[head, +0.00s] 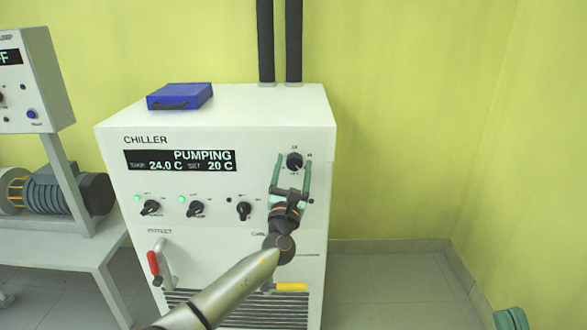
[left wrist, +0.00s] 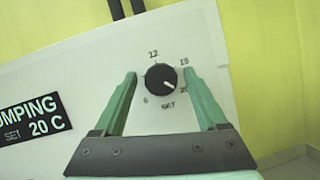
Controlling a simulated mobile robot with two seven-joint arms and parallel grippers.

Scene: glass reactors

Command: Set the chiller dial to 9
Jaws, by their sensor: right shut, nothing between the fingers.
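The chiller dial (head: 294,160) is a small black round knob at the upper right of the white chiller's front. In the left wrist view the dial (left wrist: 160,78) has a white mark pointing to the lower right, towards the 20 end of its printed scale. The chiller display (head: 180,160) reads PUMPING, 24.0 C and SET 20 C. My left gripper (head: 292,162) is open, with one green finger on each side of the dial. In the left wrist view gaps show between the fingers (left wrist: 160,82) and the knob. My right gripper (head: 510,318) is shut at the bottom right edge, mostly out of frame.
Three black knobs (head: 196,209) sit in a row below the display. A red-handled valve (head: 154,264) and a yellow handle (head: 292,287) are lower down. A blue case (head: 180,96) and two dark hoses are on top of the chiller. Floor right of it is clear.

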